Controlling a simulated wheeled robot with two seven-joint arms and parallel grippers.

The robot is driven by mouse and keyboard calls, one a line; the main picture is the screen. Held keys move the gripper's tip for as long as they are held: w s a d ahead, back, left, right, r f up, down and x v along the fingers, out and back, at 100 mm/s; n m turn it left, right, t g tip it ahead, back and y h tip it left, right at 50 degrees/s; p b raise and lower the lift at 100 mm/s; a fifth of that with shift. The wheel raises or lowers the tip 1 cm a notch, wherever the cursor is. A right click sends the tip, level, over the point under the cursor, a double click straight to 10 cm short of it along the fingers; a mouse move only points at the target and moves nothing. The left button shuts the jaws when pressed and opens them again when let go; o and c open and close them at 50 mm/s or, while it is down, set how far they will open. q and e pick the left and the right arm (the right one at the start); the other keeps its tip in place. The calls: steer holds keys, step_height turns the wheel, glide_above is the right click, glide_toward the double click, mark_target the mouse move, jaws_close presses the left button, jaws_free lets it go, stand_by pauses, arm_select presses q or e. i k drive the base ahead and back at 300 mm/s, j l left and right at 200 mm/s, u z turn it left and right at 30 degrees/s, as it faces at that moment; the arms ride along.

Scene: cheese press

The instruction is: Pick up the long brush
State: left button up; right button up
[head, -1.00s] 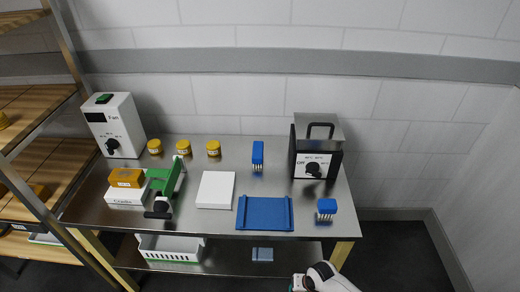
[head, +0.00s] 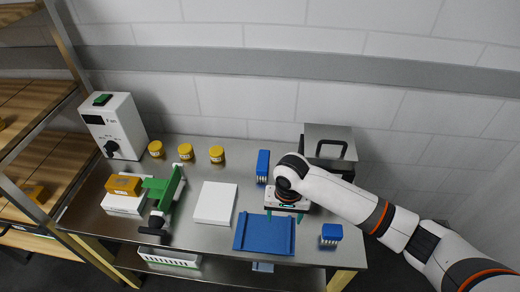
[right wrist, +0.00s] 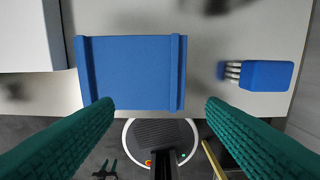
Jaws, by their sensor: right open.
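Two blue brushes with pale bristles stand on the steel table. The taller one (head: 262,163) is at the back, left of the black-and-steel box; the shorter one (head: 331,232) is near the front right edge. My right gripper (head: 285,213) is open and empty, above the back of the blue tray (head: 266,236), in front of the taller brush and apart from it. In the right wrist view its green fingers (right wrist: 160,105) are wide apart over the tray, and the shorter brush (right wrist: 265,75) is to the right. The taller brush does not show there.
A white board (head: 214,203) lies left of the tray. The box with a handle (head: 328,143) is partly hidden by my right arm.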

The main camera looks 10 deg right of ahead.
mark_target(263, 160)
steer(key=i, duration=1)
